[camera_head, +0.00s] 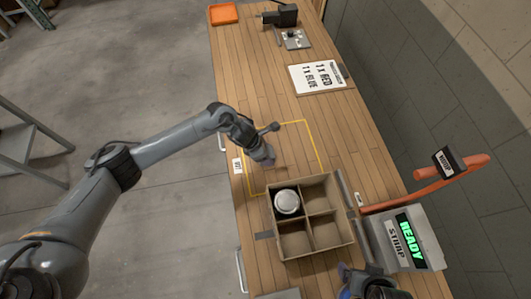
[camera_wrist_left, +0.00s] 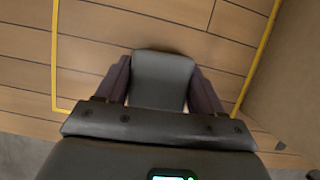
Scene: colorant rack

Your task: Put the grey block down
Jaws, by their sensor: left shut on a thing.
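The grey block (camera_wrist_left: 162,78) fills the space between the two dark fingers of my left gripper (camera_wrist_left: 162,88) in the left wrist view. The gripper is shut on it. In the head view my left gripper (camera_head: 265,156) is over the lower left part of the yellow outlined area (camera_head: 312,145) on the wooden table. The block is hard to tell from the gripper there, and I cannot tell whether it touches the table. At the bottom edge, a dark part of my right arm (camera_head: 367,284) shows; its fingers are not clear.
A cardboard box (camera_head: 343,207) with a round silver-topped can (camera_head: 287,201) in its upper left compartment stands just below the gripper. A strapping machine (camera_head: 408,238) with an orange arm (camera_head: 425,187) is at right. Bare table lies above the outline.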

